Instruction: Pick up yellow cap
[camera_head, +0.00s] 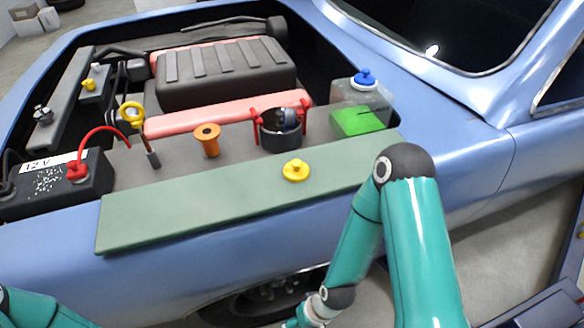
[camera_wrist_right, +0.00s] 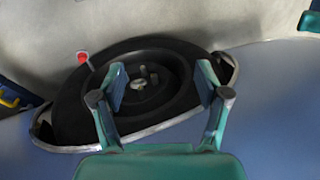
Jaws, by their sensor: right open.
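The yellow cap (camera_head: 295,170) lies on the green mat (camera_head: 180,216) along the near edge of the blue car's engine bay, toward the mat's right part. It is a round disc with a small raised knob. My right gripper (camera_wrist_right: 163,86) is open and empty, with the car's wheel behind its fingers in the right wrist view. In the head view my right arm reaches down to the lower edge, below and apart from the cap. The cap does not show in the right wrist view. Only part of my left arm shows at the lower left corner; its gripper is out of frame.
Behind the mat stand an orange funnel-like part (camera_head: 207,139), a dark ring with red handles (camera_head: 280,130) and a blue-capped reservoir (camera_head: 362,100). A battery (camera_head: 55,185) and a yellow-ringed dipstick (camera_head: 132,112) are at left. The mat around the cap is clear.

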